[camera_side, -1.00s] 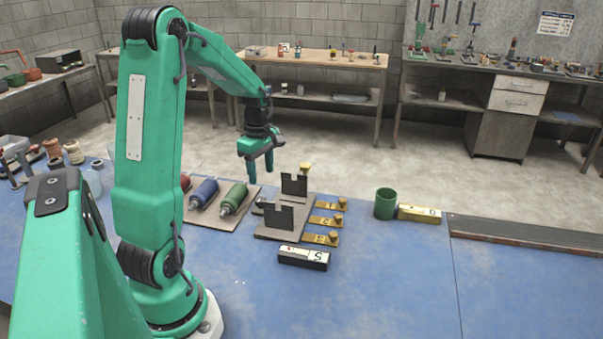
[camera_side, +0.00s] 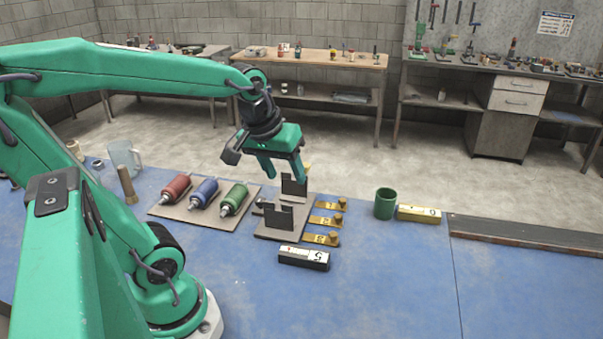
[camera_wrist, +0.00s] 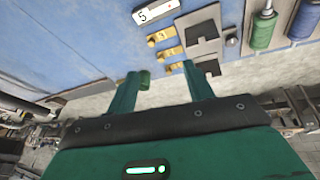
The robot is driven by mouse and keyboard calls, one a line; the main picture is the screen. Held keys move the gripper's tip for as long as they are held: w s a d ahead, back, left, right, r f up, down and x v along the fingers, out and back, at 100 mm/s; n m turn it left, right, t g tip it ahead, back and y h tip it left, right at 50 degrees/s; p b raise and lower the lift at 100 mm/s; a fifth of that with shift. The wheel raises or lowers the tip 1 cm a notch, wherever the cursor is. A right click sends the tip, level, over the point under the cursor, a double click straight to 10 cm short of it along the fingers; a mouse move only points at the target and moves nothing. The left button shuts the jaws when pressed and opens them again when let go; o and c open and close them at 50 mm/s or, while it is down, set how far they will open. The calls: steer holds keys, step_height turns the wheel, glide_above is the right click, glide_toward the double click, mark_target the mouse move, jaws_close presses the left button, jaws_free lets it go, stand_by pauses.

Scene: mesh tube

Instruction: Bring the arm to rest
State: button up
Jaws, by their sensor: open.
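My gripper (camera_side: 284,173) is open and empty in the side view. It hangs above the far end of the grey stand with two dark upright plates (camera_side: 278,214), and I see no contact. In the wrist view my gripper's two green fingers (camera_wrist: 158,82) are spread apart with nothing held between them. My arm reaches across the upper left of the side view, with its upper link about level.
Red (camera_side: 176,188), blue (camera_side: 204,193) and green (camera_side: 234,199) bottles lie on a grey board. Brass pieces (camera_side: 327,219), a block marked 5 (camera_side: 303,258), a green cup (camera_side: 385,203) and a brass block (camera_side: 419,214) stand nearby. The front of the blue table (camera_side: 370,290) is clear.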

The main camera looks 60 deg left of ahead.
steer(key=s+d+m+t, duration=0.1)
steer(key=s+d+m, duration=0.3)
steer(key=d+m, duration=0.1)
steer(key=shift+s+d+r+m+t+h, duration=0.3)
steer(key=shift+s+r+m+h, duration=0.15)
steer(key=shift+m, duration=0.35)
